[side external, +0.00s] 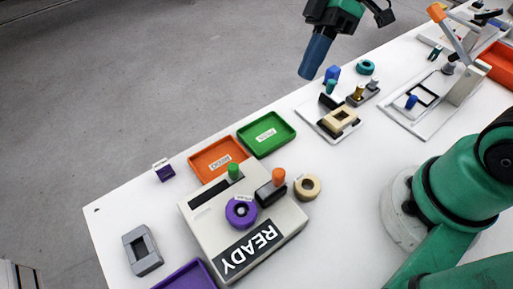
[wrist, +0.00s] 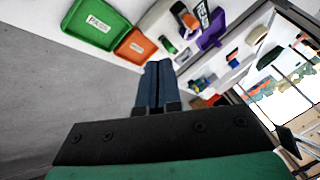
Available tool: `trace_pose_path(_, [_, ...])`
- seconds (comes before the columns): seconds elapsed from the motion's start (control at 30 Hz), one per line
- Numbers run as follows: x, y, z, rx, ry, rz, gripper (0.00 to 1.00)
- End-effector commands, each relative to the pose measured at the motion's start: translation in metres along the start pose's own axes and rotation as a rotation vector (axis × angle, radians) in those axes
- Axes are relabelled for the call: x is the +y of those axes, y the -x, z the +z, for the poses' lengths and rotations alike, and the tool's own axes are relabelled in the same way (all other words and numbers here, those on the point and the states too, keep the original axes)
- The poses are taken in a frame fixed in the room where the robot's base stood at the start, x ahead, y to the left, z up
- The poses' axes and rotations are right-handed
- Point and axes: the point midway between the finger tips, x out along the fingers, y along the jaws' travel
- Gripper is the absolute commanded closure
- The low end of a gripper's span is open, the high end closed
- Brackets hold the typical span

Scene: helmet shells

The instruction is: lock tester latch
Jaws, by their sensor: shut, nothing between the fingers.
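The tester (side external: 208,232) is a beige box with a black READY label (side external: 248,248) on its front. On its top are a green knob (side external: 233,171) by a dark slot, a black block with an orange knob (side external: 278,176), and a purple ring (side external: 240,211). I cannot tell which part is the latch. My gripper (side external: 309,72) is shut and empty, high over the table's far edge, up and to the right of the tester and well apart from it. In the wrist view my blue fingers (wrist: 157,66) are together, and the tester (wrist: 155,20) is beyond them, partly cut off.
An orange tray (side external: 216,158) and a green tray (side external: 267,135) lie behind the tester. A tan ring (side external: 307,187) is beside it. A grey block (side external: 142,250) and a purple tray (side external: 187,277) lie at left front. Small fixtures (side external: 338,121) stand at right.

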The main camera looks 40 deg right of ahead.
Motion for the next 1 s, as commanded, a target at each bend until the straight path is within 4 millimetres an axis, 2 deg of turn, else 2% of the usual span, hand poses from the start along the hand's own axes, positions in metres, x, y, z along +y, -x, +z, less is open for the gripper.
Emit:
trace_pose_path(0.17, [0.0, -0.003, 0.0, -0.001, 0.0, 0.001, 1.0])
trace_pose_path(0.27, [0.0, -0.011, 0.0, -0.002, 0.001, 0.001, 1.0])
trace_pose_path(0.8, [0.0, -0.1, 0.0, -0.002, 0.0, 0.001, 1.0])
trace_pose_path(1.0, [-0.025, -0.114, 0.0, -0.003, 0.001, 0.0, 1.0])
